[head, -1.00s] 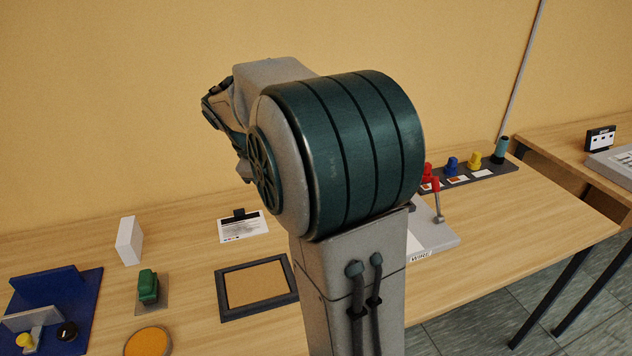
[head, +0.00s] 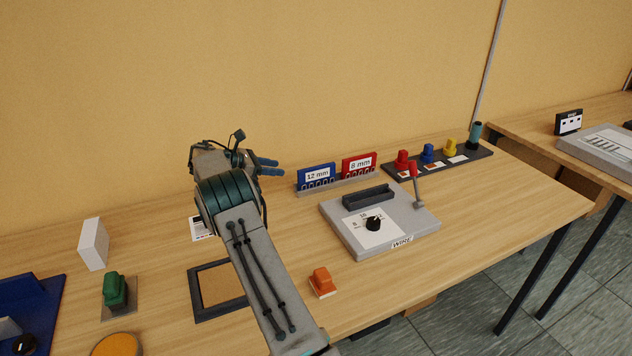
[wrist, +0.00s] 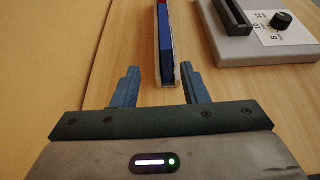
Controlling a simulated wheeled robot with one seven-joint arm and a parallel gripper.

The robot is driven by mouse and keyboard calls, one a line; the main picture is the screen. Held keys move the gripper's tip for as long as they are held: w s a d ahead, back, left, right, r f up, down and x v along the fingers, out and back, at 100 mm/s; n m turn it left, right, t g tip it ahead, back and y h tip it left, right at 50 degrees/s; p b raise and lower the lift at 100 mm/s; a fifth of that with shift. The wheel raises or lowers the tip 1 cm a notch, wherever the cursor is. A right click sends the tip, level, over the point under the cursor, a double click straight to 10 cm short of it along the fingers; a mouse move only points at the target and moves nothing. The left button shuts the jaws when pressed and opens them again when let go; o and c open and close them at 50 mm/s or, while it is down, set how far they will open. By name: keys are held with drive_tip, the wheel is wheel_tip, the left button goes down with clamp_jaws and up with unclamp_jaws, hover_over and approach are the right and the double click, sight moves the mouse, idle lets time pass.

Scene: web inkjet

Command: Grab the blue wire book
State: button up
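The blue wire book (head: 317,174), labelled 12 mm, stands upright in a low grey rack (head: 338,187) at the back of the table. A red book (head: 359,165), labelled 8 mm, stands to its right in the same rack. My gripper (head: 268,165) is just left of the blue book, with its blue fingers pointing toward it. In the wrist view, my gripper (wrist: 159,82) is open and empty. The blue book (wrist: 166,50) appears edge-on ahead, and its near end lines up with the gap between the fingers. Contact is not visible.
A grey WIRE machine (head: 385,228) with a knob and red-handled lever stands in front of the rack. An orange piece (head: 322,281) sits near the front edge. A dark strip (head: 437,160) with coloured knobs lies at the back right. The wall is close behind.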

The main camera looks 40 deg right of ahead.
sight(312, 173)
drive_tip(key=p+x, duration=0.1)
drive_tip(key=x, duration=0.7)
drive_tip(key=shift+s+d+f, duration=0.1)
drive_tip(key=shift+d, duration=0.15)
drive_tip(key=x, duration=0.2)
drive_tip(key=s+p+x, duration=0.1)
drive_tip(key=x, duration=0.1)
drive_tip(key=shift+d, duration=0.3)
drive_tip(key=shift+d+f, duration=0.25)
clamp_jaws()
